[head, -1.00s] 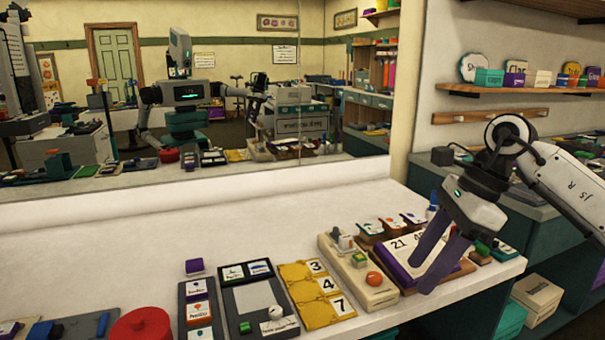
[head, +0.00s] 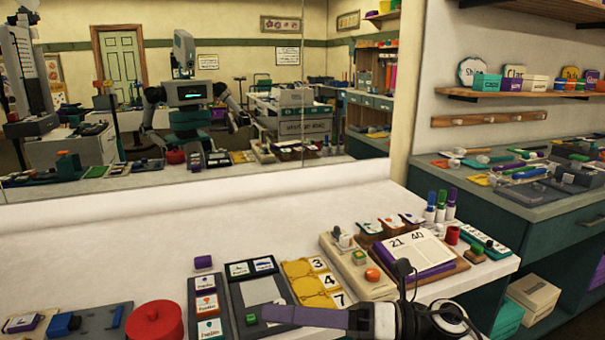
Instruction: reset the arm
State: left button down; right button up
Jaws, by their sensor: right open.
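My right gripper (head: 275,315) is low at the front of the white counter, its purple fingers pointing left. It is open and I see nothing between the fingers. The fingers overlap the front of a dark grey tray (head: 236,300) and the wrist joint shows at the bottom of the picture. They hide part of that tray. I cannot tell how high they are above it. My left gripper does not show directly in the head view.
A large mirror (head: 200,120) reflects me. The counter's back strip is clear.

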jog(key=s+d+f+m+t+h+p, duration=0.1)
jog(key=d+f+m+t+h, duration=0.7)
jog(key=m, duration=0.8)
jog(key=s+d+f+m+t+h+p, duration=0.1)
jog(key=d+f+m+t+h, duration=0.4)
jog(key=f+m, duration=0.85)
jog(key=s+d+f+m+g+h, duration=0.1)
jog(key=s+d+f+m+g, duration=0.1)
jog(key=s+f+m, duration=0.3)
jog(key=s+d+f+m+g+h, duration=0.2)
jog(key=s+f+m, duration=0.4)
jog(key=s, duration=0.6)
jog(key=shift+s+d+f+m+g, duration=0.15)
jog(key=shift+d+f+m+g, duration=0.15)
jog(key=shift+d+m+g, duration=0.35)
jog(key=shift+a, duration=0.15)
